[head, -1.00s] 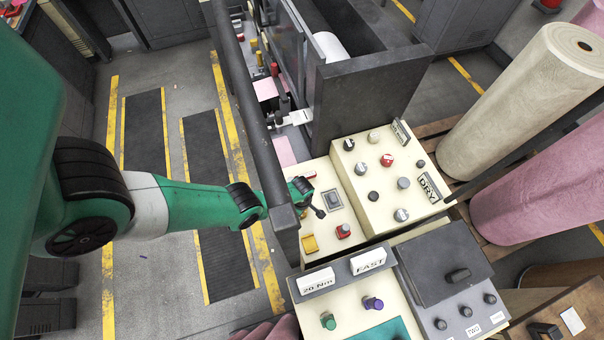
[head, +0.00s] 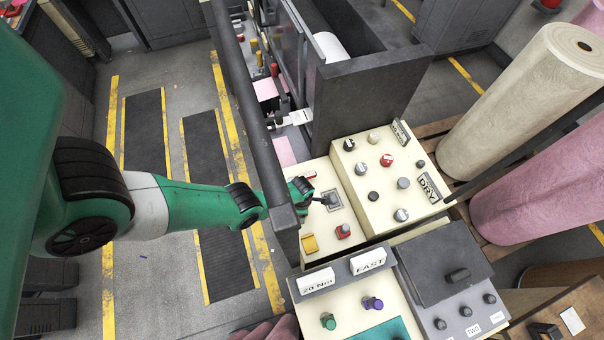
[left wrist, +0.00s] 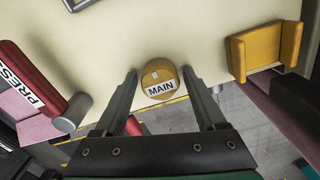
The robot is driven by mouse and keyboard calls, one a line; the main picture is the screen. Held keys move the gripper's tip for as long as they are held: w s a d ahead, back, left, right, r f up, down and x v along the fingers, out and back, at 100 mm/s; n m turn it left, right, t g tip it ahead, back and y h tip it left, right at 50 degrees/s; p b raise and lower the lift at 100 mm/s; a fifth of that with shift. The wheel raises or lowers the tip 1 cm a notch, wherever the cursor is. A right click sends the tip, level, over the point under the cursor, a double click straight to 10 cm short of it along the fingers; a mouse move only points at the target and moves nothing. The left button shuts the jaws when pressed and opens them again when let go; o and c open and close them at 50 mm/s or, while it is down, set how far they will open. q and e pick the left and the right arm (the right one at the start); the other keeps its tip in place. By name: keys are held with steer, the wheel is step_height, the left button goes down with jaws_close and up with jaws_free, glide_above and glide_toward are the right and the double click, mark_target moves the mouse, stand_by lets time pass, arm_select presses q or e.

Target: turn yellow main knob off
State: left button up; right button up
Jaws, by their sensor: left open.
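The yellow main knob (left wrist: 160,82) shows in the left wrist view, round and marked MAIN, close to the edge of a cream panel (left wrist: 190,25). My left gripper (left wrist: 160,74) is open, with one finger on each side of the knob. A gap shows between the knob and each finger, so I see no grip on it. In the head view my left gripper (head: 322,200) reaches over the dark rail onto the cream panel. I cannot make out the main knob there. My right gripper is in neither view.
A red PRESS part (left wrist: 30,75) lies left of the knob and a yellow bracket (left wrist: 265,50) right of it in the wrist view. A dark rail (head: 262,135) borders the panel. A raised box with several knobs (head: 385,220) stands to the right.

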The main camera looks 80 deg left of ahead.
arm_select(q)
steer(key=shift+r+p, duration=2.35)
steer(key=shift+r, duration=0.15)
